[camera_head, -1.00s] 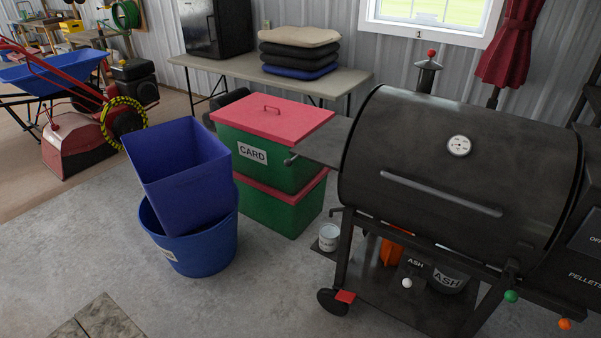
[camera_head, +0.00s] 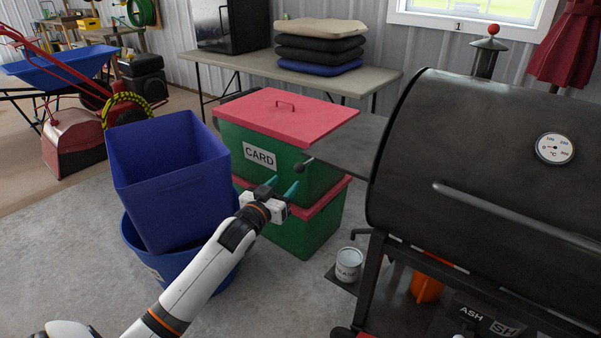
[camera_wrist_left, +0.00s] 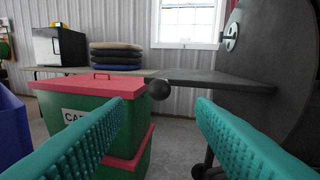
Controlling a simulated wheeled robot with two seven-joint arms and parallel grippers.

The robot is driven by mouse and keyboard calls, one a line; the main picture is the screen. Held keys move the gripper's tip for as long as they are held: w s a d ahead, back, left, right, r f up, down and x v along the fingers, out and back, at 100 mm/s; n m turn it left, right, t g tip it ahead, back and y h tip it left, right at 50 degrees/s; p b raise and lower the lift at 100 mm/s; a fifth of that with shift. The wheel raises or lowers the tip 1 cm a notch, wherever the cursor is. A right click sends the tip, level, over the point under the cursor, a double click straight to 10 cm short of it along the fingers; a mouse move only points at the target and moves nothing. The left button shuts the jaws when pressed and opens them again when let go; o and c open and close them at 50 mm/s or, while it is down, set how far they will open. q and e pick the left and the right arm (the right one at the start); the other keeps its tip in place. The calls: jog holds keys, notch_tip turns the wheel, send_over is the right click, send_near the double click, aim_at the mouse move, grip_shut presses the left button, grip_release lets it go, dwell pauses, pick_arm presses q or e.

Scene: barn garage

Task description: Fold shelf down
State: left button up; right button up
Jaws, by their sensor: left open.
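The grey side shelf (camera_head: 346,147) of the black grill (camera_head: 475,140) sticks out level from the grill's left end. A dark round knob (camera_head: 308,161) is at its front left corner. My left gripper (camera_head: 281,188) is open and empty, below and left of the shelf, in front of the green bin. In the left wrist view the teal fingers (camera_wrist_left: 160,135) stand apart, with the knob (camera_wrist_left: 159,89) beyond and above the gap and the shelf (camera_wrist_left: 222,78) seen nearly edge-on. My right gripper is not in view.
Stacked green bins with a red lid (camera_head: 286,115) stand left of the shelf. Blue bins (camera_head: 172,180) stand beside my left arm. A small bucket (camera_head: 348,265) sits low by the grill. A table (camera_head: 370,82) is behind.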

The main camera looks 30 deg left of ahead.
aim_at(297, 171)
pick_arm(q)
jog(key=w, duration=0.3)
jog(key=w+a+b, duration=0.1)
jog(key=w, duration=0.6)
jog(key=shift+a, duration=0.15)
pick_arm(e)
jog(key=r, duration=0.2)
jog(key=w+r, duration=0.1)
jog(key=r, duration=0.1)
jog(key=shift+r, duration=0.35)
pick_arm(q)
grip_shut()
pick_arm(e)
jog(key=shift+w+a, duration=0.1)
